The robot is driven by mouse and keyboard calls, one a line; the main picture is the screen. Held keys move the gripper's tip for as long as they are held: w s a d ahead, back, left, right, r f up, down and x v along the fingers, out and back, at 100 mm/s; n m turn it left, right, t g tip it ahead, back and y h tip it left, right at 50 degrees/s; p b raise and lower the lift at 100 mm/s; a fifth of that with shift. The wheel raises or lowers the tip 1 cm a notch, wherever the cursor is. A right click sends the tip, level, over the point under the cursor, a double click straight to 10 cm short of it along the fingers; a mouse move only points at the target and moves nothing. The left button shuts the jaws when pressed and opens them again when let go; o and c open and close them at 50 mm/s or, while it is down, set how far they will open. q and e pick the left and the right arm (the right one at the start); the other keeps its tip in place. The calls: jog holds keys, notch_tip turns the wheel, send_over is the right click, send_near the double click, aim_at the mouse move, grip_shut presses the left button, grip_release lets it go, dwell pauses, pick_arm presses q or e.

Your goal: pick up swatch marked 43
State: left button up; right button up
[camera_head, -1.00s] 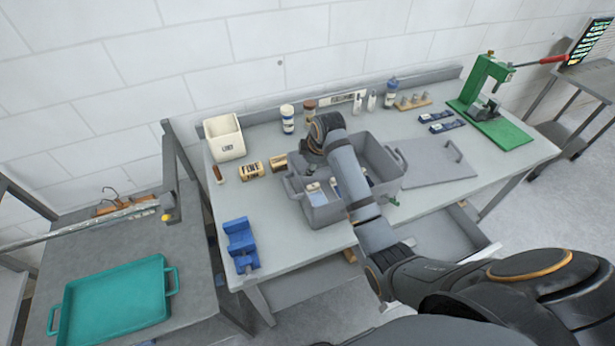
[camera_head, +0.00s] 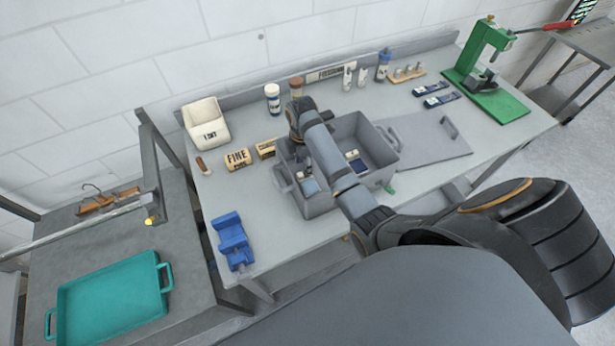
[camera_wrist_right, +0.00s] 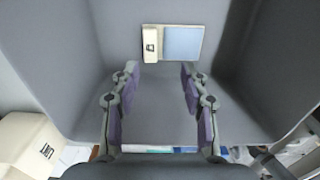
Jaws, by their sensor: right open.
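A grey bin (camera_head: 322,208) on the workbench holds several small swatches with pale tags. In the head view, a light blue swatch (camera_head: 311,187) lies in its near left part and a dark blue swatch (camera_head: 357,163) lies farther right. In the right wrist view, a swatch with a cream tag and light blue cloth (camera_wrist_right: 183,43) lies flat on the bin floor, beyond my fingertips. Its tag has a dark mark too small to read. My right gripper (camera_wrist_right: 160,82) is open and empty over the bin; my arm hides its fingers in the head view. My left gripper is out of view.
The bin walls (camera_wrist_right: 50,60) rise close around my right gripper. A grey lid (camera_head: 425,140) lies right of the bin. A cream box (camera_head: 206,124), a FINE block (camera_head: 237,159), a blue vise (camera_head: 233,242) and a green press (camera_head: 487,80) stand around it.

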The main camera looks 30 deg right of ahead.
aim_at(301, 173)
jog(key=shift+w+f, duration=0.2)
jog(key=shift+f, duration=0.05)
jog(key=shift+w+f, duration=0.2)
jog(key=shift+w, duration=0.05)
jog(key=f, duration=0.1)
jog(key=f+p, duration=0.1)
jog(key=f, duration=0.1)
jog(key=f+p, duration=0.1)
jog(key=shift+w+f, duration=0.25)
jog(key=shift+f, duration=0.2)
jog(key=c, duration=0.7)
jog(key=shift+c, duration=1.1)
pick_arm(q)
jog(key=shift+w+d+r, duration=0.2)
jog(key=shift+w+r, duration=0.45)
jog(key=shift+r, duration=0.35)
pick_arm(e)
grip_shut()
